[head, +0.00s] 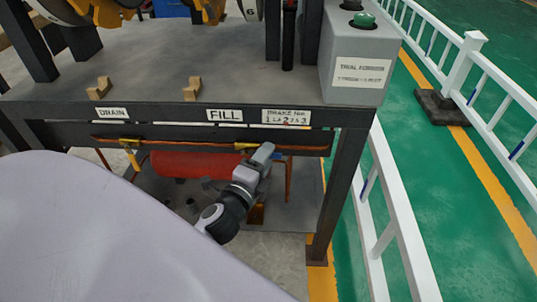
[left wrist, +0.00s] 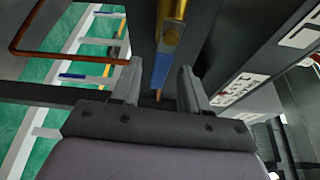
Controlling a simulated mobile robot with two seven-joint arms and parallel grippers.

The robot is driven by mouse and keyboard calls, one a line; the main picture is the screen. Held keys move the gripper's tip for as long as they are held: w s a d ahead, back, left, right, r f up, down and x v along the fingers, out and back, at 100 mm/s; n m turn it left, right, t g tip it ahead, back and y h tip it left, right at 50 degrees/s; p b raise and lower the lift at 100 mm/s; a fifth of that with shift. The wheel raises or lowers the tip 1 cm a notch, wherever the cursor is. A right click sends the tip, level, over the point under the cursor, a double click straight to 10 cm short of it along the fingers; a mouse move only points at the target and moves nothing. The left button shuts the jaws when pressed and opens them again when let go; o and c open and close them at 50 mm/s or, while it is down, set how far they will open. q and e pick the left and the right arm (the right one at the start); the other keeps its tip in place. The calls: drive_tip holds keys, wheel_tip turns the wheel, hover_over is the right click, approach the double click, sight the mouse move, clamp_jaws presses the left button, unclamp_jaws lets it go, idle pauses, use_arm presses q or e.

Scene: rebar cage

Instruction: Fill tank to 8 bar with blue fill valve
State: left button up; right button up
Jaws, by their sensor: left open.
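A bench carries a FILL label (head: 225,115) on its front edge, with pipework below it. In the head view a yellow fitting (head: 243,146) shows just under that label, and my left gripper (head: 264,152) is right beside it, covering the rest of the valve. In the left wrist view a brass valve body (left wrist: 171,32) with a blue lever (left wrist: 161,70) shows. My left gripper (left wrist: 160,82) is open, with the blue lever between its fingers and a gap on each side. The red tank (head: 190,164) lies under the bench. No pressure reading is legible. My right gripper is not in view.
A yellow drain valve (head: 130,145) hangs below the DRAIN label (head: 112,113) to the left. A grey control box (head: 358,50) with a green button stands on the bench's right end. The bench leg (head: 338,195) and white railing (head: 400,220) bound the right side.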

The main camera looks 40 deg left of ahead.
use_arm(q)
drive_tip(key=shift+w+a+f, duration=0.1)
drive_tip(key=shift+w+a, duration=0.05)
drive_tip(key=shift+w, duration=0.8)
clamp_jaws()
